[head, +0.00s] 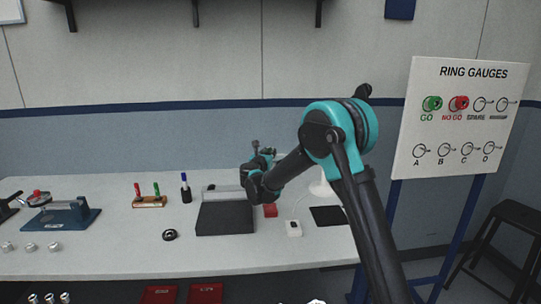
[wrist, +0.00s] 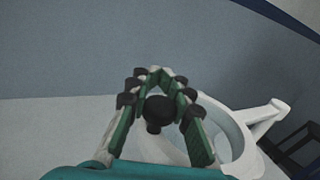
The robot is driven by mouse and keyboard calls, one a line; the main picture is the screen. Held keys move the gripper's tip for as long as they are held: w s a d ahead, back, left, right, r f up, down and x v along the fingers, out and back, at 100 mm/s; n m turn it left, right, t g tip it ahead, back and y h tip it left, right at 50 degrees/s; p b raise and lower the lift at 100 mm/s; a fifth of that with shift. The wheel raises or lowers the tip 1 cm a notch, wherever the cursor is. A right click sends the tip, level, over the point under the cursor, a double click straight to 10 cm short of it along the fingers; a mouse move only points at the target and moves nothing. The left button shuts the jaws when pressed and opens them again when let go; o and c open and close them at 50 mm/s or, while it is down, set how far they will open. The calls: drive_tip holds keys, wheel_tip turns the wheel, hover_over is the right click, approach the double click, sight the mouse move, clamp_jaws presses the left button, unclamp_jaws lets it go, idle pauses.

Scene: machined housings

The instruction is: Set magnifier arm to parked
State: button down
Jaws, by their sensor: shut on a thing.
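The magnifier arm shows in the wrist view as a white ring (wrist: 236,138) with a white bar (wrist: 268,112) reaching out to the right. A round black knob (wrist: 160,110) sits between the fingers of my gripper (wrist: 158,82), in front of the ring. The fingers are closed around this knob. In the head view, a white part (head: 320,186), which looks like the magnifier, is partly hidden behind my arm. My gripper's fingers are mostly hidden there by my wrist, above the right half of the bench.
The ring gauge board (head: 455,135) and a stool (head: 508,222) stand to the right.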

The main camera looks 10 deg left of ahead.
drive_tip(key=shift+w+a+r, duration=0.1)
drive_tip(key=shift+w, duration=0.15)
drive_tip(key=c, duration=1.4)
unclamp_jaws()
drive_tip(key=shift+w, duration=0.1)
drive_tip(key=s, duration=0.4)
drive_tip(key=s+a, duration=0.1)
drive_tip(key=s, duration=0.7)
drive_tip(key=shift+a, duration=0.25)
